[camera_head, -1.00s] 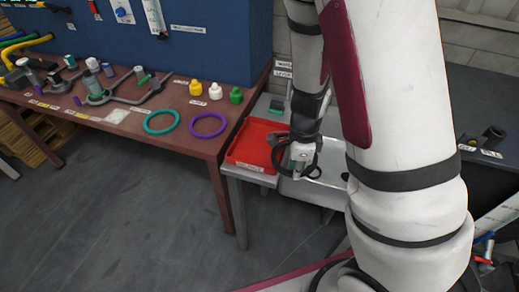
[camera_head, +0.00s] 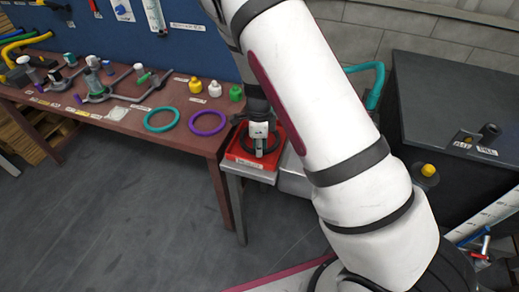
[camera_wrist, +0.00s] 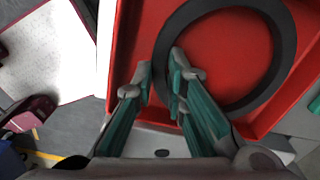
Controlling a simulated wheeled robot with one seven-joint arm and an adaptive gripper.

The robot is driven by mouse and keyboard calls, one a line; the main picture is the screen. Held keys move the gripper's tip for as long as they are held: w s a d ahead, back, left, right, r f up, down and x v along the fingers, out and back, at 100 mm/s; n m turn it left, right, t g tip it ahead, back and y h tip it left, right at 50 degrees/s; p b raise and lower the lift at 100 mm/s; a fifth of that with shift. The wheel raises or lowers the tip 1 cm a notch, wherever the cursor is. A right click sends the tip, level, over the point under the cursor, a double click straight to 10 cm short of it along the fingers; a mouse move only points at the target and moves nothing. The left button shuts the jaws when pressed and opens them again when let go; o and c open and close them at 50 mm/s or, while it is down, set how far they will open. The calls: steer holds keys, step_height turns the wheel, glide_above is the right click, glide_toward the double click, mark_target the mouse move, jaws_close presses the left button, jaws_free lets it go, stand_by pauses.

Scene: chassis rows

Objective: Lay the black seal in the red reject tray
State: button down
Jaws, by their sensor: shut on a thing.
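The black seal (camera_wrist: 284,62) is a thick ring. My gripper (camera_wrist: 161,72) is shut on its left side in the wrist view, with green-padded fingers on either side of the ring. The ring is over the floor of the red reject tray (camera_wrist: 119,60) and appears inside its walls. I cannot tell whether the ring touches the tray floor. In the head view my gripper (camera_head: 259,150) points down over the red tray (camera_head: 236,156), and the arm and gripper hide part of the ring and tray.
The tray stands on a grey side table beside the brown bench (camera_head: 150,132). On the bench lie a teal ring (camera_head: 147,122), a purple ring (camera_head: 194,129) and yellow, white and green caps. A dark cabinet (camera_head: 440,110) stands at right.

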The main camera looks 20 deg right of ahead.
steer(key=shift+f, duration=0.55)
steer(key=shift+f, duration=0.1)
steer(key=c, duration=1.6)
jaws_free()
